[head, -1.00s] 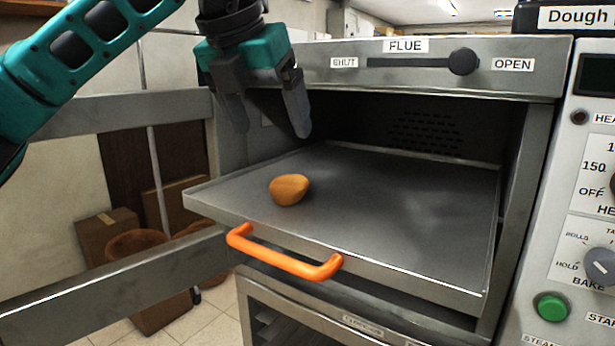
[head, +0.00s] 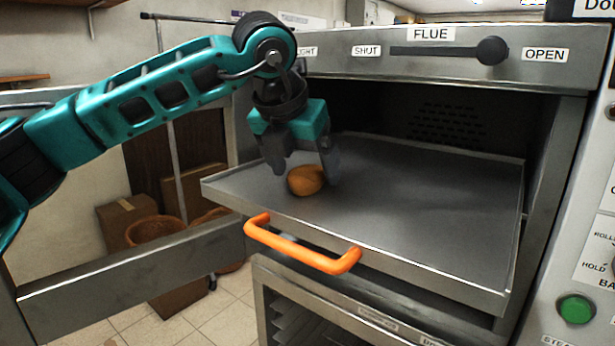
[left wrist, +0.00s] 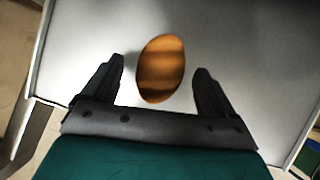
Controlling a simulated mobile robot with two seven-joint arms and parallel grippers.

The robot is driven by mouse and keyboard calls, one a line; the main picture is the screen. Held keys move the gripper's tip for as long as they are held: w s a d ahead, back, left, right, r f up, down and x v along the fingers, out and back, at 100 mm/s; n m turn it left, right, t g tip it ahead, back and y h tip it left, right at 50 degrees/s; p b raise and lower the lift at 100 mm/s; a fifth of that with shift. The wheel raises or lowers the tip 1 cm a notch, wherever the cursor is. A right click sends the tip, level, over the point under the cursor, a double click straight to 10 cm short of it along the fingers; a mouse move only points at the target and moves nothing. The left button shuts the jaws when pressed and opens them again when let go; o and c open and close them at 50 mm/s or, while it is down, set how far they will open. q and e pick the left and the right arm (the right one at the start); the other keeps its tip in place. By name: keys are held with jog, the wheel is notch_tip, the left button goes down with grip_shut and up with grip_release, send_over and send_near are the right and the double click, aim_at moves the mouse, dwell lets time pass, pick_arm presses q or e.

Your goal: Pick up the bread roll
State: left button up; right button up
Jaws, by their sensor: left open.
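The bread roll (head: 306,181) is a golden-brown oval lying on the grey metal tray (head: 430,215), near its front left corner. My left gripper (head: 305,178) is open and points down at the roll from above, with its fingers on either side. In the left wrist view the roll (left wrist: 161,69) lies between the fingertips and a little beyond them, with a gap on each side. Dark finger shadows fall across it. My right gripper is not in view.
The tray is pulled partly out of the open oven, with an orange handle (head: 300,248) at its front. The oven top panel (head: 440,60) overhangs the back of the tray. The open door (head: 130,270) stands at the left. The tray's right side is bare.

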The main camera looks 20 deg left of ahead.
pick_arm(q)
jog(key=shift+w+f, duration=0.3)
jog(key=shift+f, duration=0.2)
jog(key=c, duration=1.2)
jog(key=shift+o, duration=0.2)
jog(key=shift+r, duration=0.15)
